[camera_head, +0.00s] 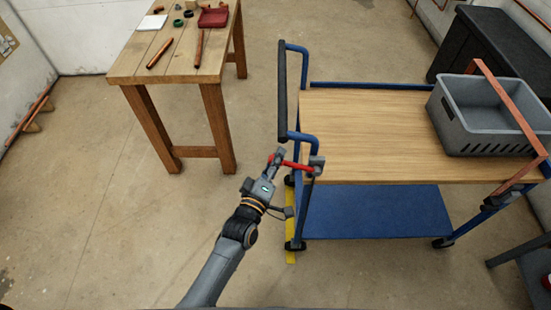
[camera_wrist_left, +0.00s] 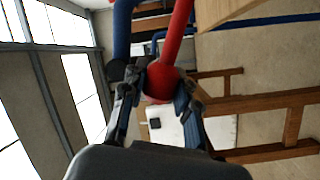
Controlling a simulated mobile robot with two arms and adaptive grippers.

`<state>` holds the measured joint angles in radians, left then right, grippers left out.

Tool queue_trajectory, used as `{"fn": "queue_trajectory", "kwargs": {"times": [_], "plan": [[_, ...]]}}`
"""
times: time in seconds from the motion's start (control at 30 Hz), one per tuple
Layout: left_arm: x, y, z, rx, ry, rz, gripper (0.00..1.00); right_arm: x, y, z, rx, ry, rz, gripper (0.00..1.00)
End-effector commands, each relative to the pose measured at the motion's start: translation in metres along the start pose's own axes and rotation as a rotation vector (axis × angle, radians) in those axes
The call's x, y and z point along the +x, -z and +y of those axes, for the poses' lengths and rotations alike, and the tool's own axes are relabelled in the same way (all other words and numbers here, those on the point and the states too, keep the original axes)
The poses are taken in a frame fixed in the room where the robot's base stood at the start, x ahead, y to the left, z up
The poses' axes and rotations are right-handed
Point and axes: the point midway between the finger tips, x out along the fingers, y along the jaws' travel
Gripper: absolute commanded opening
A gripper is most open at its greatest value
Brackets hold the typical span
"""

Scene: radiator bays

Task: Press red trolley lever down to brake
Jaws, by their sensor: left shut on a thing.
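The red lever (camera_head: 296,166) sits on the near left corner post of the blue trolley (camera_head: 372,212), below its black-gripped handle (camera_head: 282,92). It runs left from a grey mount and slopes slightly up toward my gripper. My left gripper (camera_head: 276,158) is shut on the lever's free end. In the left wrist view the round red knob (camera_wrist_left: 161,82) of the lever lies between the two fingers of my left gripper (camera_wrist_left: 158,95). The fingers hide part of the lever's end in the head view.
A wooden table (camera_head: 128,68) with small items stands at the back left. A yellow floor strip (camera_head: 291,257) lies by the wheels.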

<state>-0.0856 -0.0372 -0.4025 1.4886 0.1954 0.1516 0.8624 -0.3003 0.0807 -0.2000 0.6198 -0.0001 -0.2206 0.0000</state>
Motion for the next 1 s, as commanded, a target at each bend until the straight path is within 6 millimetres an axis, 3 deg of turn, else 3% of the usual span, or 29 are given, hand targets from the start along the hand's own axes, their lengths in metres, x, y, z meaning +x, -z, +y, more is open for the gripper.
{"fn": "queue_trajectory", "kwargs": {"times": [0.27, 0.47, 1.0], "plan": [[-0.001, -0.001, -0.005, -0.018, -0.006, 0.003, 0.00, 0.007, -0.001, 0.000, 0.000, 0.000, 0.000, 0.40], [-0.002, -0.004, -0.020, -0.095, -0.035, 0.016, 0.00, 0.030, -0.003, -0.001, 0.000, 0.000, 0.000, 0.40], [-0.004, -0.027, -0.077, -0.521, -0.183, 0.087, 0.00, 0.142, -0.013, -0.003, 0.000, 0.000, 0.001, 0.40]]}}
